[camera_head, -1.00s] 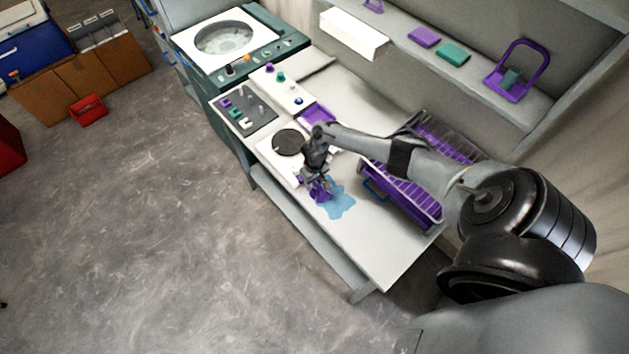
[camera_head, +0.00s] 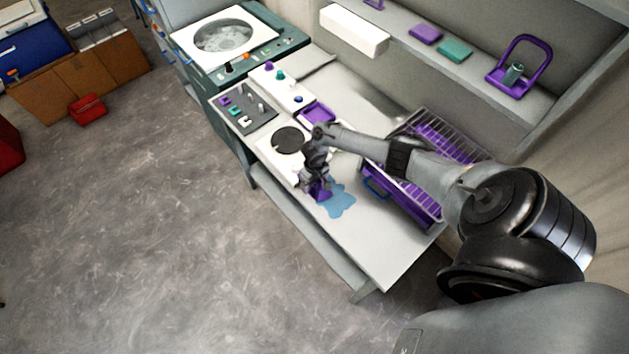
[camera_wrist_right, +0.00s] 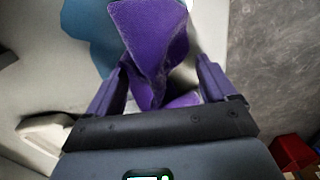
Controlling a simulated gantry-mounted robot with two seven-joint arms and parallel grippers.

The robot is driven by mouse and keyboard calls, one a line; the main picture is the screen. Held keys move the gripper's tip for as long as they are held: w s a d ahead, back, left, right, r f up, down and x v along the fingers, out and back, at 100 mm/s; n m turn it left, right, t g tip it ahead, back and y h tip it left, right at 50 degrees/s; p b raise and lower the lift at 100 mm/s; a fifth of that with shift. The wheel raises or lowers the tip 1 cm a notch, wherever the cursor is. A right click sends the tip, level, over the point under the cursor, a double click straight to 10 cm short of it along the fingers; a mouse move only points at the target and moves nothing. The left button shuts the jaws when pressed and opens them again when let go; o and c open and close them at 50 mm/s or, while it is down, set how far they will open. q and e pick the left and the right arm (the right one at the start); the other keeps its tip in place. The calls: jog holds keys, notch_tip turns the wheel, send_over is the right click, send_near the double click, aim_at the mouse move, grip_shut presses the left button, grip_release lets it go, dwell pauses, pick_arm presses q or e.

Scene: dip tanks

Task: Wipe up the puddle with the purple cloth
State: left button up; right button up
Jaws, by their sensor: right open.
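The purple cloth (camera_head: 320,192) is bunched on the white bench, at the left edge of the blue puddle (camera_head: 339,205). In the right wrist view the cloth (camera_wrist_right: 153,40) stands up in a fold between the two fingers, with part of the puddle (camera_wrist_right: 85,30) to its left. My right gripper (camera_head: 316,186) is just over the cloth, pointing down. It is open, with a finger on each side of the cloth; the gripper (camera_wrist_right: 161,72) shows this in the wrist view too. The cloth's lower part is partly hidden by the gripper. My left gripper is not in view.
A purple wire rack (camera_head: 425,205) stands right of the puddle, under my right arm. A black disc (camera_head: 290,140) on a white plate and a purple tray (camera_head: 318,112) lie behind the gripper. The bench front (camera_head: 385,260) is clear. A shelf (camera_head: 480,85) runs above.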

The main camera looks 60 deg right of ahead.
jog(key=shift+f, duration=0.35)
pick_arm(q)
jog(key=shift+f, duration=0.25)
pick_arm(e)
grip_shut()
dwell(0.3)
